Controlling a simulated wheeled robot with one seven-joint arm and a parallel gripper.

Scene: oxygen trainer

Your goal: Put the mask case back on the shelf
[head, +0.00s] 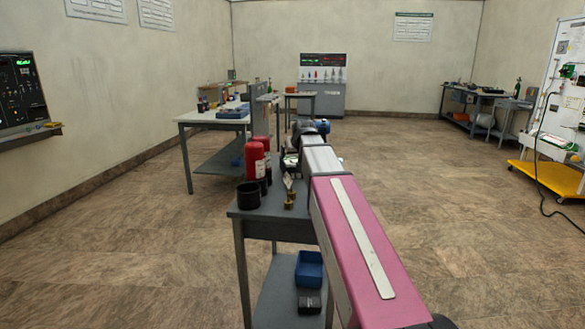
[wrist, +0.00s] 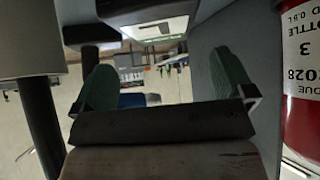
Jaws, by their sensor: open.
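My gripper (wrist: 165,82) shows two green-padded fingers set wide apart, with nothing visibly held between them. In the head view my pink arm reaches forward over the near grey table (head: 285,228), and the fingertips are hard to make out at its far end. A small dark case with a light mark (head: 309,302) is on that table's lower shelf; I cannot tell if it is the mask case. A pale case-like thing (wrist: 150,30) shows beyond the fingers in the wrist view, and I cannot identify it.
Red bottles (head: 256,157), a black cup (head: 248,195) and brass fittings (head: 290,200) stand on the near table. A labelled red bottle (wrist: 300,85) is close right of the fingers. A blue bin (head: 309,270) is on the lower shelf.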

